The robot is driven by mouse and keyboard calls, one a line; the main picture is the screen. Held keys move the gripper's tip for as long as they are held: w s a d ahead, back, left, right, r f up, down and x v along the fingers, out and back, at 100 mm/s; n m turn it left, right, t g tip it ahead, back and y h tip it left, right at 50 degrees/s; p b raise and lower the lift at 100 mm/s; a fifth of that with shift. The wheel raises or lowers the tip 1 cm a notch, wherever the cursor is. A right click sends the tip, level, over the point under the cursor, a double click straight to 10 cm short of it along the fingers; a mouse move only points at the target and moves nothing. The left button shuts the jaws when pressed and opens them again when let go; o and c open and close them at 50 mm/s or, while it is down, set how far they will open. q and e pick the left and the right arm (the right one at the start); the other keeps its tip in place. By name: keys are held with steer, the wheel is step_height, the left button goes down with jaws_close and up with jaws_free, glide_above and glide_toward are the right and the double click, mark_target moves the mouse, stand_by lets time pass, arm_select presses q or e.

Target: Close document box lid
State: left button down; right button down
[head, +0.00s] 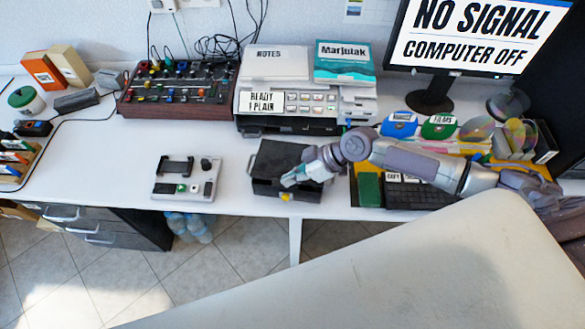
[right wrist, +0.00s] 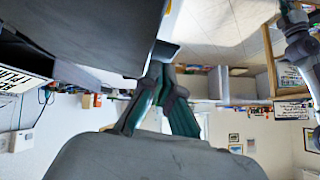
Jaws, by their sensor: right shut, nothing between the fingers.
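The document box (head: 268,160) is a black box on the white desk, with a small yellow piece (head: 285,196) low on its front. Its dark top looks flat, but my right arm covers part of it and I cannot tell whether the lid is fully down. My right gripper (head: 290,180) is at the box's front upper edge, its teal fingers shut and empty. In the right wrist view the shut fingers (right wrist: 162,58) point at a large dark surface (right wrist: 90,30), seemingly the box. I cannot tell whether they touch it. My left gripper is not in view.
A grey device (head: 187,178) lies left of the box, and a printer (head: 290,125) stands behind it. A black keyboard (head: 415,195), a green block (head: 369,190) and upright discs (head: 478,130) are to the right. The desk between the grey device and the box is clear.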

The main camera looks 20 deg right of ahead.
mark_target(294, 188)
steer(key=shift+f, duration=0.15)
steer(key=f+b, duration=0.2)
steer(key=s+f+b, duration=0.1)
steer(key=shift+a+f+b, duration=0.25)
steer(key=shift+a+b, duration=0.05)
steer(key=shift+b, duration=0.1)
steer(key=shift+s+r, duration=0.1)
